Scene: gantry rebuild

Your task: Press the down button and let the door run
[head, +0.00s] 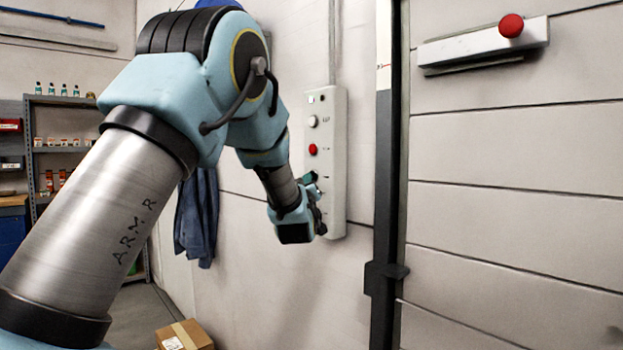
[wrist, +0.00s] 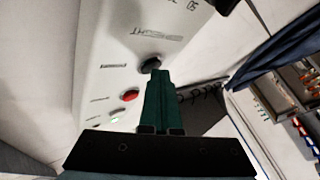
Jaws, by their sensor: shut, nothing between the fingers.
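A tall pale control box (head: 340,130) is fixed to the wall left of the door. It has a white button (head: 312,121) at the top and a red button (head: 313,149) below it; its lower part is partly hidden by my gripper. In the wrist view the box (wrist: 95,75) appears turned over, with the red button (wrist: 130,96) and a black button (wrist: 150,64). My gripper (wrist: 158,73) is shut and empty, its green fingertips right at the black button. I cannot tell whether they touch. The panelled door (head: 500,145) fills the right.
A dark upright rail (head: 384,170) edges the door. A white bar with a red knob (head: 511,26) is on the door. Blue cloth (head: 197,215) hangs behind my arm. A cardboard box (head: 185,335) is on the floor, shelves (head: 62,130) at the far left.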

